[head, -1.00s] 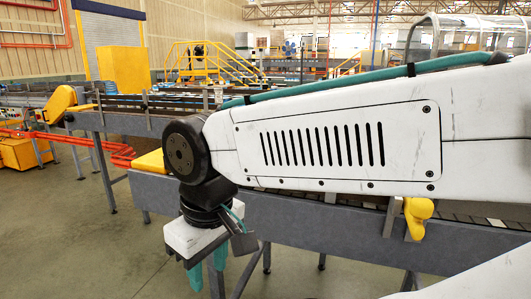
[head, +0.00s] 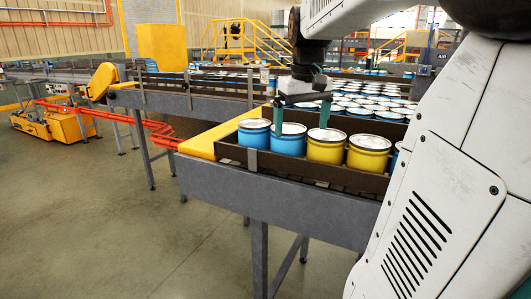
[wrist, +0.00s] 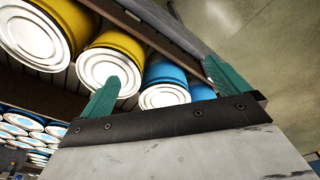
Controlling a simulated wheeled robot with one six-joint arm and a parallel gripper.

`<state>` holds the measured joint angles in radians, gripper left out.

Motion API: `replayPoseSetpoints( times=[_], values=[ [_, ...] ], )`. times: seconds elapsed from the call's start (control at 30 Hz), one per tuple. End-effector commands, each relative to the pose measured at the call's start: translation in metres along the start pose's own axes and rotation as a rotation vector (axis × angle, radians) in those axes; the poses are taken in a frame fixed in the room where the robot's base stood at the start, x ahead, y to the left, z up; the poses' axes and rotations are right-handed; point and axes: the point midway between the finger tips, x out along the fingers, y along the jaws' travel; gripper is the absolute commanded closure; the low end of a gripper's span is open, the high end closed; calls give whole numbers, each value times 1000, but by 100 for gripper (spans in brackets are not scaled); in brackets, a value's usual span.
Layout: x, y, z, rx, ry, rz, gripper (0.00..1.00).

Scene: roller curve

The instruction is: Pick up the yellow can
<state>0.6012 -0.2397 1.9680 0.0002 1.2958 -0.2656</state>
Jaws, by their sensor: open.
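Two yellow cans with pale lids stand side by side on the near conveyor, a left one (head: 325,146) and a right one (head: 367,153). In the wrist view they show as the nearer yellow can (wrist: 112,62) and the farther one (wrist: 40,30). My gripper (head: 302,117) is open, its teal fingers pointing down. In the head view it hangs over the blue can (head: 288,139) and the left yellow can. In the wrist view one finger overlaps the lid of the nearer yellow can. The blue cans show between the fingers. I see nothing held.
Another blue can (head: 254,134) stands at the left end of the row. A dark rail (head: 300,169) borders the cans in front. Many more cans (head: 365,103) fill the conveyor behind. A yellow end plate (head: 210,141) is left of the row. The floor at front left is clear.

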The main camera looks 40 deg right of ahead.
Motion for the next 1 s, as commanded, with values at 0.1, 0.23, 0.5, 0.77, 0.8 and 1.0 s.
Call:
replayPoseSetpoints(
  times=[0.1, 0.23, 0.5, 0.77, 0.8, 1.0],
  values=[
    [-1, 52, -11, 68, -67, -10, 0],
    [-1, 81, -14, 100, -104, -21, 0],
    [22, 88, -11, 106, -118, -26, 0],
    [58, 82, -7, 105, -118, -26, 0],
    [63, 82, -6, 105, -118, -26, 0],
    [76, 82, -5, 105, -116, -25, 0]
  ],
)
